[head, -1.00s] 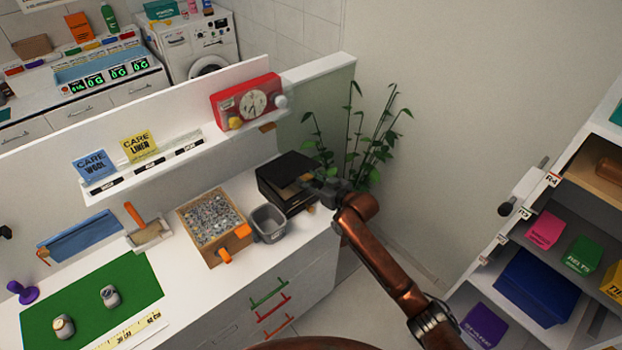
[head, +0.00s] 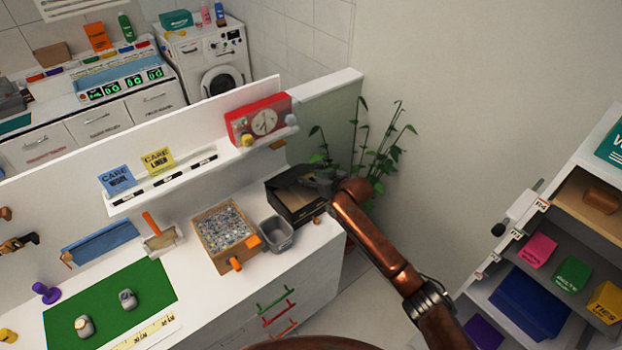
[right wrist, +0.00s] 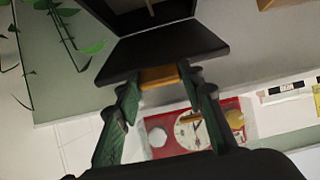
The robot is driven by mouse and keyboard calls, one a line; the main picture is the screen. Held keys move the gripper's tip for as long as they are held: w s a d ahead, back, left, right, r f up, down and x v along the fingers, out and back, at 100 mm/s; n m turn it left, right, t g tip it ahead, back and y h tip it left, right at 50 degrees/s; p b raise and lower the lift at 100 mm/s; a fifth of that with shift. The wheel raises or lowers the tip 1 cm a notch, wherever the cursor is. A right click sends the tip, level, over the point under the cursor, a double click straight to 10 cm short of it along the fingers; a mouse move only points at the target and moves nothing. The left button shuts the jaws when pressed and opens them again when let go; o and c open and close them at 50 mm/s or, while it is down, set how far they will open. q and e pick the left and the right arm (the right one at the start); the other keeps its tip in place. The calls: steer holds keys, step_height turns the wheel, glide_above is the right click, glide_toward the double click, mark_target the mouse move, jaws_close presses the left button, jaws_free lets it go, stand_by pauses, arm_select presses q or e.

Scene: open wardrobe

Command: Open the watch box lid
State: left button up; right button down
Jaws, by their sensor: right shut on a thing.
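The black watch box (head: 290,211) sits at the right end of the white counter in the head view, its tan inside partly showing. Its lid is raised. In the right wrist view the dark lid (right wrist: 170,47) stands open from the box, with an orange-tan tab (right wrist: 158,78) at its edge. My right gripper (head: 322,182) is at the lid; in the right wrist view its fingers (right wrist: 160,92) are shut on the tab. Part of what appears to be my left gripper (head: 20,243) shows at the left edge, far from the box; its fingers are unclear.
A grey bin (head: 276,234) and a wooden tray of grey bits (head: 224,231) stand left of the box. A red clock box (head: 259,119) is on the ledge behind. A plant (head: 378,150) stands behind my right arm. Open shelves (head: 545,255) are at the right.

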steer(key=shift+r, duration=0.25)
steer(key=c, duration=1.7)
jaws_free()
steer(key=o, duration=0.4)
steer(key=shift+f, duration=0.15)
steer(key=shift+o, duration=0.2)
steer(key=v, duration=1.2)
steer(key=shift+f, duration=0.1)
steer(key=shift+c, duration=0.3)
